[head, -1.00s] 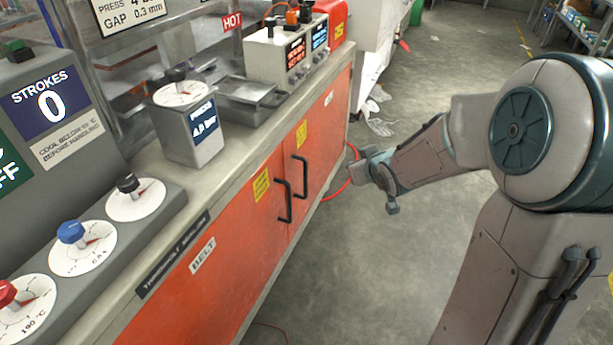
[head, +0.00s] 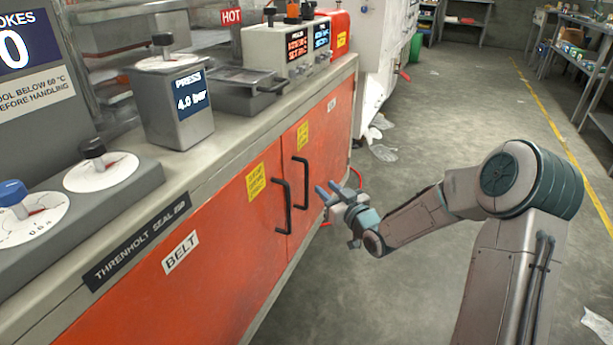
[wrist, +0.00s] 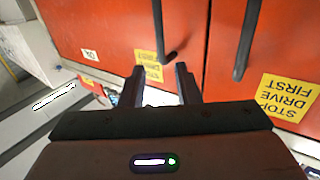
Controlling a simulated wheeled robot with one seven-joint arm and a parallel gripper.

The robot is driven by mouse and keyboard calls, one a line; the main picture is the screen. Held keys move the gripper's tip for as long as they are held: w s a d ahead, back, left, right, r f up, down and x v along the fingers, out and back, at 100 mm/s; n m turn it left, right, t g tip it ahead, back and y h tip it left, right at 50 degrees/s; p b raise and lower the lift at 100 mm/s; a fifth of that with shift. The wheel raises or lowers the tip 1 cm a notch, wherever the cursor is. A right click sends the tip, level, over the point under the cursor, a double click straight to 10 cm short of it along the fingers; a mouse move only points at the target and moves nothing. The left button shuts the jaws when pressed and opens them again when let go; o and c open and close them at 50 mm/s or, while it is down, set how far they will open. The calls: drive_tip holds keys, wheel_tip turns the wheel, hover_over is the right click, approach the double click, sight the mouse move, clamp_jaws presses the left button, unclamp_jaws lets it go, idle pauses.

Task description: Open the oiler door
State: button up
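The orange cabinet has two shut doors side by side. The left door (head: 190,265) carries a BELT label; the right door (head: 335,135) has a small white label (head: 331,104) that I cannot read, so I cannot confirm which is the oiler door. The right door's black handle (head: 301,182) also shows in the wrist view (wrist: 158,25), just beyond my fingertips. The left door's handle (head: 281,207) is beside it. My gripper (head: 328,189) is open and empty, in front of the right door, its fingers apart in the wrist view (wrist: 162,82).
The counter above holds a press gauge box (head: 180,105), a metal tray (head: 240,92) and a control box (head: 285,50). A yellow STOP DRIVE FIRST sticker (wrist: 290,98) is on the left door. A red hose lies near the cabinet's far end. Floor (head: 410,280) in front is clear.

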sight(308, 172)
drive_tip(key=b+x, duration=0.2)
drive_tip(key=x, duration=0.9)
clamp_jaws()
